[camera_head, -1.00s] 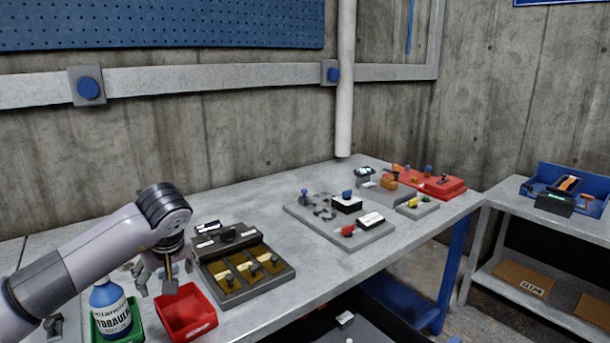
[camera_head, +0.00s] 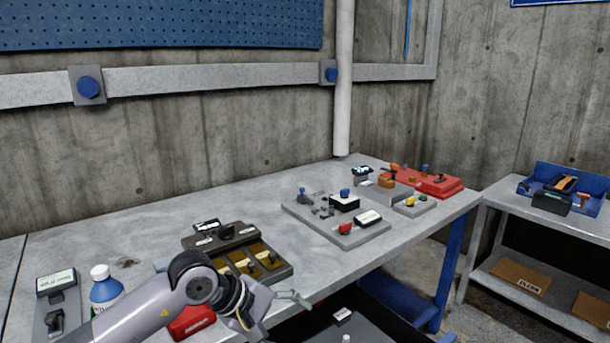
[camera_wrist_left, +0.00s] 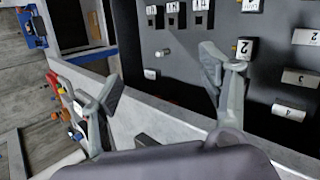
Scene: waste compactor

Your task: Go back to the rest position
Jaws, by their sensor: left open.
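My left arm comes in from the bottom left of the head view. Its gripper (camera_head: 270,312) is over the front edge of the grey workbench (camera_head: 170,220), with its fingers spread. In the left wrist view the two fingers of this gripper (camera_wrist_left: 163,86) are wide apart with nothing between them. My arm partly hides a red bin (camera_head: 192,321) and a dark tray with yellow slots (camera_head: 250,262). My right gripper does not show in either view.
A blue-labelled bottle (camera_head: 105,290) stands left of my arm, beside a small display unit (camera_head: 56,284). A grey fixture plate (camera_head: 340,232) and a red block (camera_head: 435,183) lie farther right. A dark panel with numbered white blocks (camera_wrist_left: 275,60) lies below the bench edge.

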